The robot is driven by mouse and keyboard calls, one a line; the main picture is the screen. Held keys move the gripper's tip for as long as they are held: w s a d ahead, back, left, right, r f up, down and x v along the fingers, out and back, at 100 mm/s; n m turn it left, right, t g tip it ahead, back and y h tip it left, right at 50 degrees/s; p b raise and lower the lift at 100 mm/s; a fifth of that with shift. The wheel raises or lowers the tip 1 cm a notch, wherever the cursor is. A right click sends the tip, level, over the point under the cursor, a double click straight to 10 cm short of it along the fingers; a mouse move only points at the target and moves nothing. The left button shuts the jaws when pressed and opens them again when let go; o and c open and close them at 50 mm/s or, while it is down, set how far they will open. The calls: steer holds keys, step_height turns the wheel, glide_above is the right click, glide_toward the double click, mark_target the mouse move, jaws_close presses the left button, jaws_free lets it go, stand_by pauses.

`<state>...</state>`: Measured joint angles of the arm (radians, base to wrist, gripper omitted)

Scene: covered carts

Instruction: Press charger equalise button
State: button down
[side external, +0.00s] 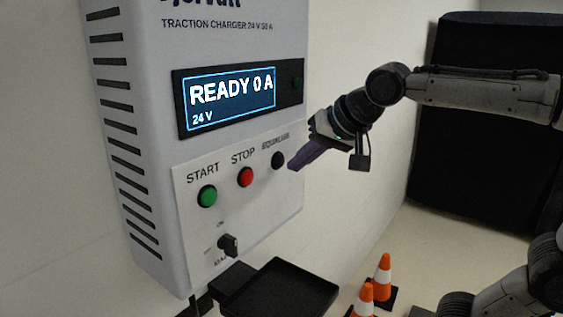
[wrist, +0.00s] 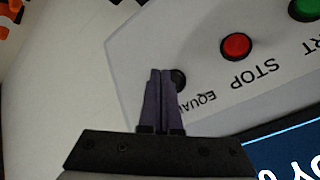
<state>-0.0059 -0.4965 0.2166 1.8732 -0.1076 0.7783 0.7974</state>
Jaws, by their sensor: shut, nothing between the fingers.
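The charger (side external: 220,60) is a pale grey wall box with a display (side external: 232,100) reading "READY 0 A" and "24 V". Its black EQUALISE button (side external: 278,160) sits at the right of the button row. In the wrist view the button (wrist: 179,79) is partly hidden behind the fingertips. My gripper (side external: 292,166) is shut and empty, with its purple fingers pointing at the panel just right of the button. The fingers (wrist: 160,73) also show in the wrist view, overlapping the button's left side. I cannot tell whether the tips touch the panel.
The red STOP button (side external: 246,177) and green START button (side external: 207,196) are to the left. A black rotary knob (side external: 229,245) sits below them. A black tray (side external: 285,290) lies under the charger. Orange cones (side external: 382,278) stand on the floor, and a black covered cart (side external: 485,120) is behind.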

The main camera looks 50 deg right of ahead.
steer(key=shift+w, duration=0.1)
stand_by(0.7)
steer(key=shift+w, duration=0.35)
steer(key=shift+w, duration=0.45)
stand_by(0.8)
steer(key=shift+s, duration=0.9)
steer(key=shift+s, duration=2.5)
